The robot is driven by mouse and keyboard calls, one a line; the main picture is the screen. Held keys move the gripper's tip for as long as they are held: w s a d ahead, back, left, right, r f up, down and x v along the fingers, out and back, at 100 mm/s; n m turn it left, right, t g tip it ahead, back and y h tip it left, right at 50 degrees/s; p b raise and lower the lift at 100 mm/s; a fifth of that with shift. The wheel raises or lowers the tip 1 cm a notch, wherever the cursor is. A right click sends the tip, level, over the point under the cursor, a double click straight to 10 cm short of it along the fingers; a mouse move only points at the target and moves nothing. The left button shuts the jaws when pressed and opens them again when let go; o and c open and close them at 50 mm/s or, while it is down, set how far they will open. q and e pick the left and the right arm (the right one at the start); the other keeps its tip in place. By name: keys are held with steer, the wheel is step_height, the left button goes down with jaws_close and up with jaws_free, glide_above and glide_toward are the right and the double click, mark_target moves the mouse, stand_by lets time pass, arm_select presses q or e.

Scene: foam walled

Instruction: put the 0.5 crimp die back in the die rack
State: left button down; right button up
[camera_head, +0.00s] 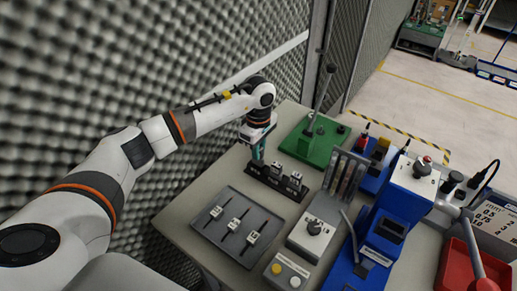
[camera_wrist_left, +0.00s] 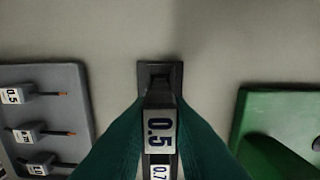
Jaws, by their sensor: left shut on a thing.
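My left gripper (camera_head: 257,153) reaches over the near-left end of the black die rack (camera_head: 264,182) in the head view. In the left wrist view its teal fingers (camera_wrist_left: 160,128) are shut on the 0.5 crimp die (camera_wrist_left: 159,131), a dark block with a white label. The rack's end (camera_wrist_left: 176,68) shows just beyond the die there. Whether the die is seated in the rack or held just above it, I cannot tell. Other labelled dies (camera_head: 294,182) stand in the rack to the right. My right gripper is not in view.
A grey tray (camera_head: 208,233) with several labelled pieces lies nearer, and a green-based lever press (camera_head: 318,149) stands behind right. A blue press (camera_head: 405,200), a grey control box (camera_head: 311,240) and a red bin (camera_head: 460,262) fill the right. Foam wall borders the left.

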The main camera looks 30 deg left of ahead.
arm_select(q)
steer(key=shift+f+b, duration=1.15)
steer(key=shift+f, duration=0.2)
steer(key=c, duration=1.3)
jaws_free()
steer(key=shift+o, duration=0.2)
step_height(320, 180, up, 12)
steer(key=b, duration=0.2)
steer(key=shift+b, duration=0.3)
